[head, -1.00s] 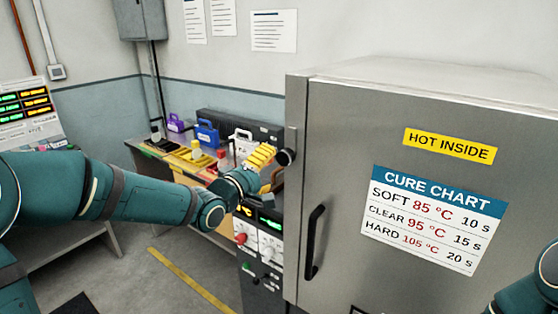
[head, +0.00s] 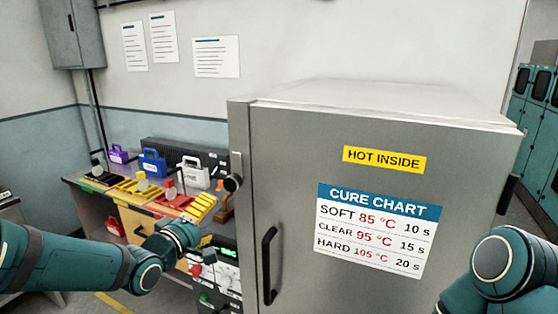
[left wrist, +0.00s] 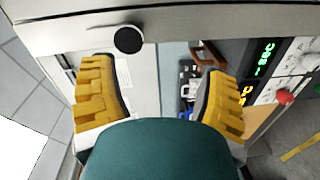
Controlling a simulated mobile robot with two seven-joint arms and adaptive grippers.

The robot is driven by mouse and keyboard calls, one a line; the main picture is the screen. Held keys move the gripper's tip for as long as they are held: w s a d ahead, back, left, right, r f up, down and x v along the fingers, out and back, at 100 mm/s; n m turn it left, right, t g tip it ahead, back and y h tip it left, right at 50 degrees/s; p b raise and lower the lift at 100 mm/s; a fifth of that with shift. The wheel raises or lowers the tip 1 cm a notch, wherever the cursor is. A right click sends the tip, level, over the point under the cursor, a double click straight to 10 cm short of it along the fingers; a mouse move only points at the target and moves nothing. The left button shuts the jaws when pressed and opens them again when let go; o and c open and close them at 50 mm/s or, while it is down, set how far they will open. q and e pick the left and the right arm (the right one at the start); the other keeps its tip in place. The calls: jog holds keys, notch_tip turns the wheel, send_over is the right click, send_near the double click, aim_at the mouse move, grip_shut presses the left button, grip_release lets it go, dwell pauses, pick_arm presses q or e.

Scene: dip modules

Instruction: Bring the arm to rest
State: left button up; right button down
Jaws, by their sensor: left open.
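My left gripper (head: 203,213) has yellow fingers and is in front of the bench, just left of the grey oven cabinet (head: 290,130). In the left wrist view its two fingers (left wrist: 160,92) stand wide apart with nothing between them. The left arm (head: 75,262) comes in from the left edge, roughly level. A teal part of my right arm (head: 500,270) shows at the lower right; its gripper is out of view.
The oven has a black handle (head: 269,265), a round black knob (head: 232,183) and a cure chart (head: 374,232). A control panel (head: 215,270) is beside it. The bench holds yellow and red trays (head: 172,204) and several cases (head: 153,163). Teal cabinets (head: 540,95) stand far right.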

pick_arm(q)
jog(key=s+d+f+m+g, duration=0.2)
jog(key=d+f+g, duration=0.1)
jog(key=f, duration=0.8)
jog(key=s+d+f+m+g, duration=0.1)
jog(key=s+d+f+g, duration=0.2)
jog(key=f, duration=0.8)
jog(key=s+d+f+m+g+y, duration=0.1)
jog(key=s+d+f+m+g, duration=0.1)
jog(key=s+f, duration=0.6)
jog(key=s+d+f+m+g, duration=0.2)
jog(key=s+f+m+g, duration=0.3)
jog(key=s+f, duration=0.4)
jog(key=shift+s+d+f+g+y, duration=0.3)
jog(key=shift+f+g+y, duration=0.1)
jog(key=shift+g, duration=0.3)
jog(key=shift+w, duration=0.1)
